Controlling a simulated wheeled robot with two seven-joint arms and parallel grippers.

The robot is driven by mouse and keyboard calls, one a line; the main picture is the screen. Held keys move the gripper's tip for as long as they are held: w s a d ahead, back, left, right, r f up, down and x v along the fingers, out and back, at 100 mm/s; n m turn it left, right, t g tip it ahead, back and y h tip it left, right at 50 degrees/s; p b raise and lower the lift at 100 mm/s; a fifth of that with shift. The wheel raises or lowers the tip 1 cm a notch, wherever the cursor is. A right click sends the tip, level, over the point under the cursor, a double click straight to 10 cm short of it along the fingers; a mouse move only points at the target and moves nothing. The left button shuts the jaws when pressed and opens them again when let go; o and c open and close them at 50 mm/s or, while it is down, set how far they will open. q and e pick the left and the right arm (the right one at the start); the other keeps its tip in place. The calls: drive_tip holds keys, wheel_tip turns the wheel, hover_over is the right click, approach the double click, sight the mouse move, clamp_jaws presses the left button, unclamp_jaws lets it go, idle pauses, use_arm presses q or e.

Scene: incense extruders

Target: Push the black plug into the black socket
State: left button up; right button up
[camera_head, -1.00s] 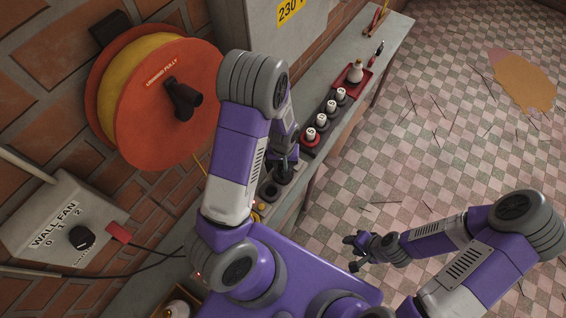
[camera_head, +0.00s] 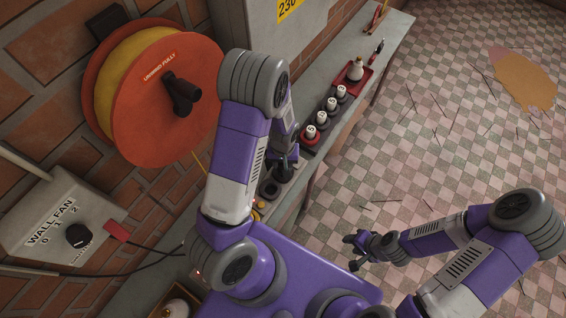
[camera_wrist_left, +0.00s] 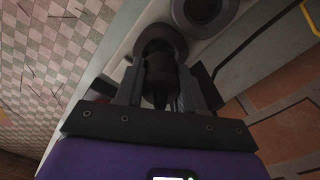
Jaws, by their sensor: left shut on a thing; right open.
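My left gripper (camera_wrist_left: 160,95) is shut on the black plug (camera_wrist_left: 161,68), which sits upright between its fingers in the left wrist view. The plug's far end is at a round black socket (camera_wrist_left: 160,38) on the pale bench unit; I cannot tell how deep it sits. In the head view my left gripper (camera_head: 283,168) is over the row of sockets, partly hidden by my arm. My right gripper (camera_head: 352,251) is open and empty over the floor, away from the bench.
Another dark round socket (camera_wrist_left: 205,10) lies beside it. White-topped plugs (camera_head: 321,118) stand in a row further along the narrow bench (camera_head: 400,30), with a red tray (camera_head: 364,77) beyond. An orange cable reel (camera_head: 165,100) and wall fan switch box (camera_head: 55,225) are on the brick wall.

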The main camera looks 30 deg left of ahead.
sight(283, 168)
use_arm(q)
drive_tip(key=shift+f, duration=0.25)
drive_tip(key=shift+s+d+f+b, duration=0.1)
drive_tip(key=shift+s+f+b, duration=0.15)
drive_tip(key=shift+b, duration=0.25)
drive_tip(key=shift+f, duration=0.2)
drive_tip(key=shift+w+f+b, duration=0.3)
drive_tip(key=shift+f, duration=0.05)
drive_tip(key=shift+s, duration=0.15)
drive_tip(key=shift+f+b, duration=0.45)
drive_tip(key=o, duration=1.1)
drive_tip(key=shift+r+p, duration=0.75)
drive_tip(key=shift+r, duration=3.1)
